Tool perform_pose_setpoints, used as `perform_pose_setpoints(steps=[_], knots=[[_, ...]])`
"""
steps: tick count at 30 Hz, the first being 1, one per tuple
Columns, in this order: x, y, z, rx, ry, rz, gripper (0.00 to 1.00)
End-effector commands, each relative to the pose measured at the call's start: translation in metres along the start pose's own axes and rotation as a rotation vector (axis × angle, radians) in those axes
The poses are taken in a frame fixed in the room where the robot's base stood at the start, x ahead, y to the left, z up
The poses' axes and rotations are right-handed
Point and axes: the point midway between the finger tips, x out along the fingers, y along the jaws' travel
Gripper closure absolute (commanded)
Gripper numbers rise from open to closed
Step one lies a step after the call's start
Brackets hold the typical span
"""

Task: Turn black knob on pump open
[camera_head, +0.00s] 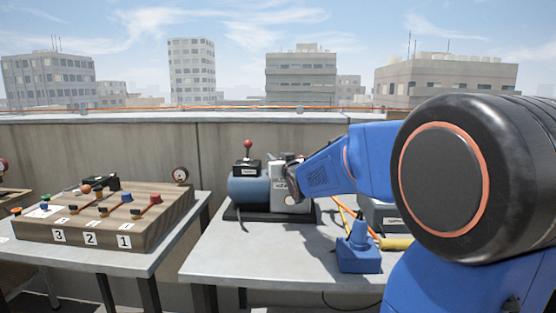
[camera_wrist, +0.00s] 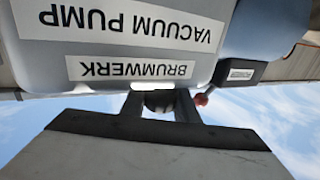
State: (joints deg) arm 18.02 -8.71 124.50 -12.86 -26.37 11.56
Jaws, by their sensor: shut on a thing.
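The vacuum pump stands on the right table, with a blue tank (camera_head: 248,190) and a grey housing (camera_head: 283,201) on a black base. In the wrist view, which is upside down, the grey housing (camera_wrist: 40,55) bears the labels "VACUUM PUMP" and "BRUMWERK". A dark round knob (camera_wrist: 158,99) shows between the two fingers of my gripper (camera_wrist: 160,104), at the edge of the housing. My gripper is shut on this knob. In the head view my gripper (camera_head: 292,180) is against the pump, and the knob cannot be made out there.
A red-balled lever (camera_head: 247,146) stands on the pump's tank. A blue object (camera_head: 359,248), a yellow cylinder (camera_head: 396,243) and a grey box (camera_head: 377,214) lie to the right. A wooden valve board (camera_head: 150,230) sits on the left table. A parapet wall (camera_head: 100,155) runs behind.

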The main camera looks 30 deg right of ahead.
Motion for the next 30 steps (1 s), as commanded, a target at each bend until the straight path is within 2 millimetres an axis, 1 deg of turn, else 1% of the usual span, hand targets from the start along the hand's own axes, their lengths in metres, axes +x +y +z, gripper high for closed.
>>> perform_pose_setpoints(steps=[20,30], knots=[[-0.001,-0.007,0.001,0.0,-0.002,-0.24,0.95],[-0.003,-0.013,0.002,0.0,-0.003,-0.401,0.95]])
